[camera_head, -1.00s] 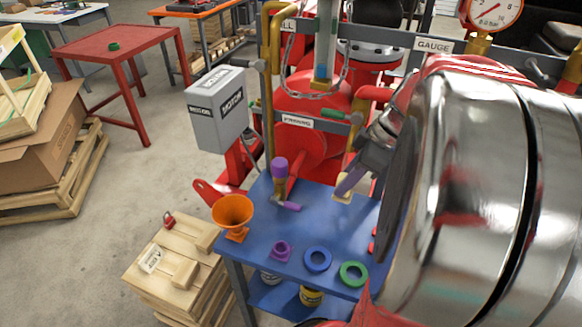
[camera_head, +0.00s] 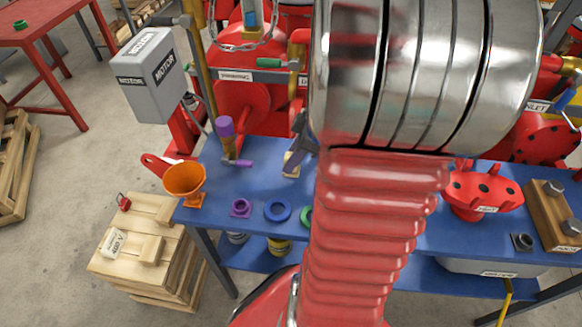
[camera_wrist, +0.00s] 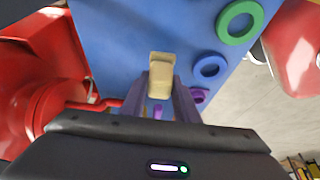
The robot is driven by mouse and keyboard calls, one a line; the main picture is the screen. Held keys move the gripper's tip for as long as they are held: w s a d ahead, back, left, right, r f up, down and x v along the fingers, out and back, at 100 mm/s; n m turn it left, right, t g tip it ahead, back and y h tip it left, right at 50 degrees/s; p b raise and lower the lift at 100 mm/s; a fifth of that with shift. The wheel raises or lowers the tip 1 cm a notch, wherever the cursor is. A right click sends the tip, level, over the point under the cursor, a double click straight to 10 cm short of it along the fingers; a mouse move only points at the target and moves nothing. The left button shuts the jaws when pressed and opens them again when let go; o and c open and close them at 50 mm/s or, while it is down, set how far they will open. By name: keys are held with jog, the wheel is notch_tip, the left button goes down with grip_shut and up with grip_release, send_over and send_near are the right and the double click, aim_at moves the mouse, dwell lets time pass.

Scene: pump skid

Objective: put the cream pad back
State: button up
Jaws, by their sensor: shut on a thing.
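The cream pad (camera_wrist: 160,72) is a small pale block, held between the two grey-purple fingers of my gripper (camera_wrist: 172,88) in the wrist view. In the head view the pad (camera_head: 291,165) shows at the fingertips of my gripper (camera_head: 301,152), over the blue table (camera_head: 260,185). I cannot tell whether the pad touches the table. The fingers are shut on it, and they hide part of its sides.
A purple-topped valve (camera_head: 226,135) stands left of the pad. An orange funnel (camera_head: 184,181), a purple square flange (camera_head: 241,208), a blue ring (camera_head: 277,211) and a green ring (camera_wrist: 239,22) are nearby. My arm hides the table's middle. A red flanged part (camera_head: 480,190) sits right.

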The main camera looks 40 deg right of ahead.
jog(key=shift+f, duration=2.05)
jog(key=o, duration=1)
jog(key=shift+r, duration=0.1)
jog(key=v, duration=1.2)
jog(key=shift+a, duration=0.15)
